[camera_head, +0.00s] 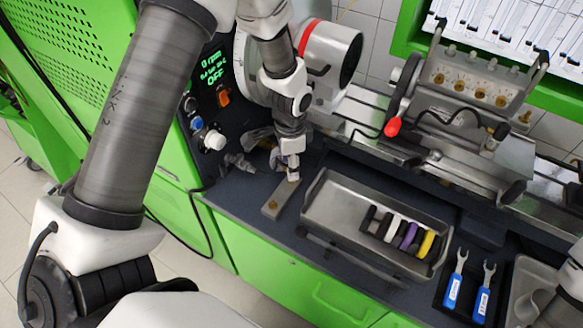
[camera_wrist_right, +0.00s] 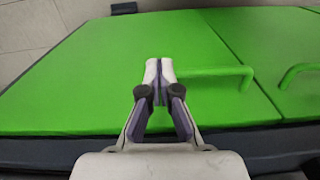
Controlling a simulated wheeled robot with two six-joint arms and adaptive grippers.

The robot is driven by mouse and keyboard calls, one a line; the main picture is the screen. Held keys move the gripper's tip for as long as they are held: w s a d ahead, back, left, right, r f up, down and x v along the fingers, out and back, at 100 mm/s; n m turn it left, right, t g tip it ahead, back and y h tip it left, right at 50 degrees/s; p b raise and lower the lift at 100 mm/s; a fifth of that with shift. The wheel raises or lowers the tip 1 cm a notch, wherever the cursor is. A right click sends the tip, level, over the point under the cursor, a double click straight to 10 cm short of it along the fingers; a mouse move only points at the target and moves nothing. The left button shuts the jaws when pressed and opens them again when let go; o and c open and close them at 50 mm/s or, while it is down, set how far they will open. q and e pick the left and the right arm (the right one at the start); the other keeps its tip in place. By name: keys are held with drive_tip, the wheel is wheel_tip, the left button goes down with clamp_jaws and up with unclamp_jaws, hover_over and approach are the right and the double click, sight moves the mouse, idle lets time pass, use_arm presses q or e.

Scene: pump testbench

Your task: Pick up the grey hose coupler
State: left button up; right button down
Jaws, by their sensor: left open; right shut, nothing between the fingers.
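My left gripper (camera_head: 290,172) points down over the dark bench top, at the upper end of a small flat metal plate (camera_head: 275,203). It is open, and its fingers are small and partly hidden. Grey metal fittings lie just left of it: one small piece (camera_head: 240,162) near the control panel and more grey parts partly behind the gripper. I cannot tell for sure which of these is the grey hose coupler. My right gripper (camera_wrist_right: 158,72) is shut and empty in the right wrist view, above green cabinet fronts.
A metal tray (camera_head: 335,205) right of the left gripper holds a rack of black, white, purple and yellow pieces. Two blue-handled wrenches (camera_head: 455,283) lie farther right. The control panel (camera_head: 213,95) and machine stand behind. Green door handles (camera_wrist_right: 222,75) stick out below my right gripper.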

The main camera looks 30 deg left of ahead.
use_arm(q)
drive_tip(key=f, duration=0.1)
drive_tip(key=w+f, duration=0.1)
drive_tip(key=f, duration=0.1)
drive_tip(key=shift+w+f, duration=0.1)
drive_tip(key=shift+w, duration=0.1)
drive_tip(key=shift+s, duration=0.15)
drive_tip(key=shift+s+r, duration=0.2)
drive_tip(key=shift+r, duration=0.05)
drive_tip(key=c, duration=0.4)
drive_tip(key=shift+s, duration=0.1)
clamp_jaws()
use_arm(e)
drive_tip(key=shift+w+r, duration=0.2)
drive_tip(key=shift+w, duration=0.15)
